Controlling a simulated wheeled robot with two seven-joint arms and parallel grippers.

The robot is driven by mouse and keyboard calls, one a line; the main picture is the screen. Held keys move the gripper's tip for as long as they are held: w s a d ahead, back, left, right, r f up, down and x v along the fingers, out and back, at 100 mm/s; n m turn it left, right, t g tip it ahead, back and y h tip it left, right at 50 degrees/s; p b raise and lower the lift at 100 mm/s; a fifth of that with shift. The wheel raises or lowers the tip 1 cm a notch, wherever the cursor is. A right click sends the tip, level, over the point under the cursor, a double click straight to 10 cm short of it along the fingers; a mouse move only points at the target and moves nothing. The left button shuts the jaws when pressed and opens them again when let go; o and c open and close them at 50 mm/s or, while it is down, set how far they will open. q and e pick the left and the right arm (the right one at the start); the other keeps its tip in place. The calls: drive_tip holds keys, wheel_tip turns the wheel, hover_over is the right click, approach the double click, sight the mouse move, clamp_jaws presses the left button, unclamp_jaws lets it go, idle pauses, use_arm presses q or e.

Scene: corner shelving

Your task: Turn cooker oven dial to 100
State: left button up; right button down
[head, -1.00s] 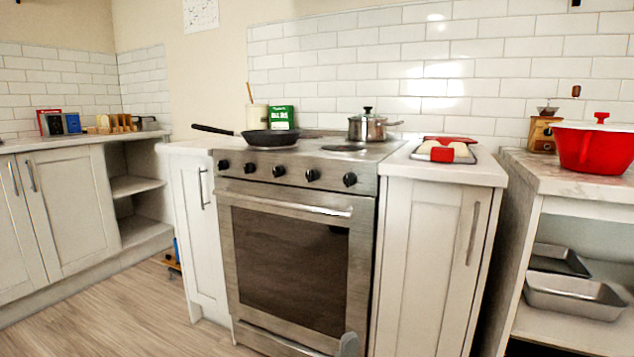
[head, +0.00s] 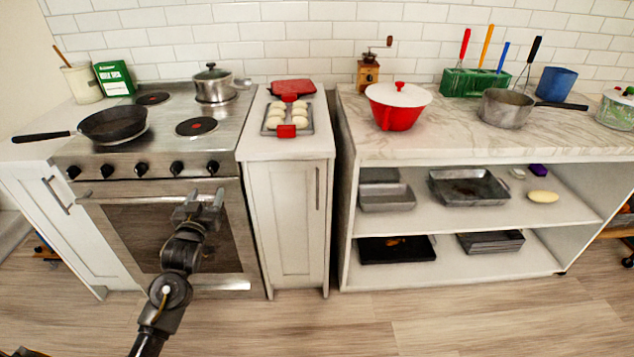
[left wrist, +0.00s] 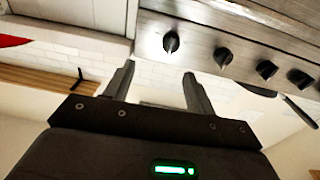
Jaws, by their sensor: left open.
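The steel cooker (head: 120,190) stands at the left in the head view, with a row of several black dials on its front panel. The rightmost dial (head: 213,167) sits just above my left gripper (head: 199,203), which is open and empty in front of the oven door (head: 145,238). In the left wrist view, the gripper's two fingers (left wrist: 156,88) point up, apart from each other, towards the panel. The nearest dial (left wrist: 170,43) is beyond the fingertips, not touched. Dial markings are too small to read. My right gripper is not in view.
A black frying pan (head: 113,124) and a steel pot (head: 213,84) stand on the hob. A tray of buns (head: 303,128) lies on the counter to the right. A red pot (head: 395,110) stands on the shelf unit. The floor in front is clear.

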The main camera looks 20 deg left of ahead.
sight(212, 171)
use_arm(q)
drive_tip(key=shift+g, duration=0.4)
drive_tip(key=x, duration=0.3)
drive_tip(key=a+x, duration=0.1)
drive_tip(key=x, duration=0.7)
drive_tip(key=shift+s+a+r+p, duration=0.15)
drive_tip(key=shift+a+p, duration=0.15)
drive_tip(key=shift+a, duration=0.15)
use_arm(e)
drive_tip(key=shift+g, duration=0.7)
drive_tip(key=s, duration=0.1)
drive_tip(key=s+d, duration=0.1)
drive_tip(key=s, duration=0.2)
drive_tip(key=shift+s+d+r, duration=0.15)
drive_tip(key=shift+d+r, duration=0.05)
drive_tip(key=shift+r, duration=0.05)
use_arm(q)
drive_tip(key=shift+c, duration=0.3)
drive_tip(key=c, duration=0.9)
drive_tip(key=shift+d, duration=0.1)
drive_tip(key=shift+c, duration=0.2)
